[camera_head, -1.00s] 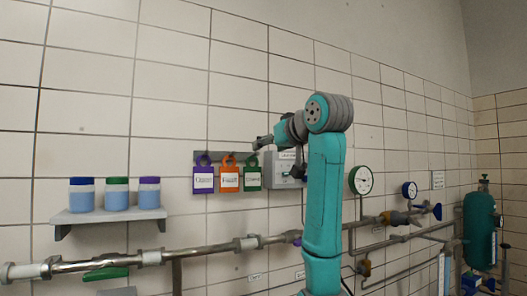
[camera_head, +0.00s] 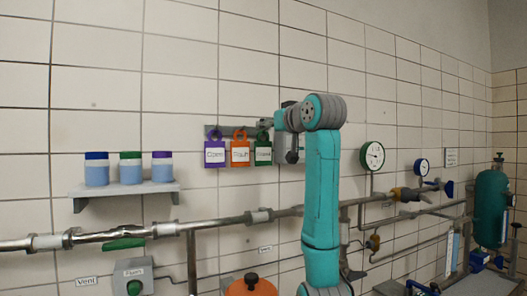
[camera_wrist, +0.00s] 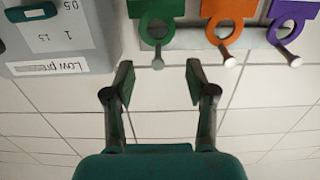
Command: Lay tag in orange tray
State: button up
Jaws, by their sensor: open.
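Three tags hang on pegs of a grey wall rack (camera_head: 228,131): a purple tag (camera_head: 215,154), an orange tag (camera_head: 240,153) and a green tag (camera_head: 263,152). All three also show, cut off, at the top of the wrist view: green (camera_wrist: 157,8), orange (camera_wrist: 228,8) and purple (camera_wrist: 290,10). My gripper (camera_wrist: 158,82) is open and empty, its fingers pointing at the green tag's ring and peg, apart from them. In the head view my gripper (camera_head: 267,126) is small beside the green tag's top. I cannot make out an orange tray.
A grey box labelled low pressure (camera_wrist: 60,45) is beside the green tag. A shelf (camera_head: 125,192) with three lidded jars stands left. Metal pipes (camera_head: 205,224) run below the tags. An orange object with a black knob (camera_head: 250,288) is cut off at the bottom. Gauges are right.

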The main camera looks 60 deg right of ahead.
jog(key=x, duration=0.4)
jog(key=shift+w+d+f, duration=0.1)
jog(key=shift+w+d, duration=0.05)
jog(key=shift+d, duration=0.05)
jog(key=c, duration=0.8)
jog(key=shift+r, duration=0.7)
jog(key=shift+s+a+r, duration=0.1)
jog(key=shift+s+a, duration=0.05)
jog(key=shift+s, duration=0.15)
jog(key=f+v, duration=0.1)
jog(key=v, duration=1.6)
jog(key=shift+s, duration=0.2)
